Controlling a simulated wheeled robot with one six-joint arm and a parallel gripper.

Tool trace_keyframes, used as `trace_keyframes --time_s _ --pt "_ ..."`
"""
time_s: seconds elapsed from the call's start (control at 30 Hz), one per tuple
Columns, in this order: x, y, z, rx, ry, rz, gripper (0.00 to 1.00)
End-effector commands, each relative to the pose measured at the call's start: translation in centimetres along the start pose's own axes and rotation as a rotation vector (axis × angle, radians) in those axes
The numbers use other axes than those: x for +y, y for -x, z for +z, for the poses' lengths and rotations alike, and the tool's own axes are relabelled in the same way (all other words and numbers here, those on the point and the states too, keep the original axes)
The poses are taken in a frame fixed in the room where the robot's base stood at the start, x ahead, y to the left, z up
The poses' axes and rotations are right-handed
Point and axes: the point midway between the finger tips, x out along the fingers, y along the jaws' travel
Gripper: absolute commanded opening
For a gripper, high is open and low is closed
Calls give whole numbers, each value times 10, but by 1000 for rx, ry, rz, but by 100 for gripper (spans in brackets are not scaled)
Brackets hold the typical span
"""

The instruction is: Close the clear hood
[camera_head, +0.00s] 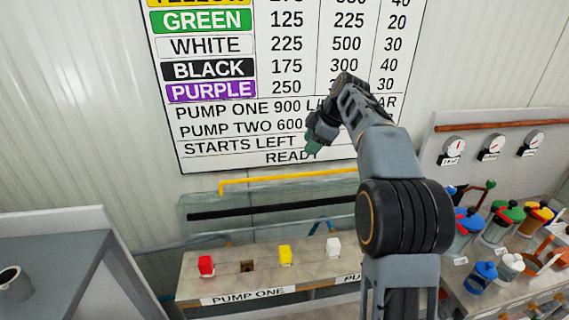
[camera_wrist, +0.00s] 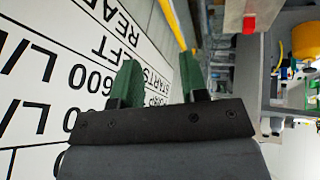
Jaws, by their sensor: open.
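The clear hood (camera_head: 290,190) is a see-through panel standing up behind the pump one bench, so it looks raised. A yellow bar (camera_head: 285,177) runs along its top edge, and its right end is hidden behind my arm. A yellow strip, seemingly this bar, also shows in the wrist view (camera_wrist: 172,24). My gripper (camera_head: 314,148) is in front of the wall sign, above the bar and apart from it. In the wrist view its two green fingers (camera_wrist: 160,76) are spread with nothing between them.
The pump one bench (camera_head: 215,281) carries red (camera_head: 206,266), yellow (camera_head: 285,255) and white (camera_head: 334,247) blocks. A wall sign (camera_head: 270,130) is close behind my gripper. Gauges (camera_head: 492,147) and coloured containers (camera_head: 505,218) stand right; a grey table (camera_head: 60,255) stands left.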

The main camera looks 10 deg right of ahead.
Motion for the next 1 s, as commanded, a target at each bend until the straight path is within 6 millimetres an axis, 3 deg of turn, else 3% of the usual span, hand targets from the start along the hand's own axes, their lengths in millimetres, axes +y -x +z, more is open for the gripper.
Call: trace_keyframes --time_s 0.2,0.37,1.0 --pt "-6 -2 -10 19 182 -32 40" --pt "-8 -14 -13 22 229 -38 40" --pt "-11 -120 -12 18 223 -36 40"
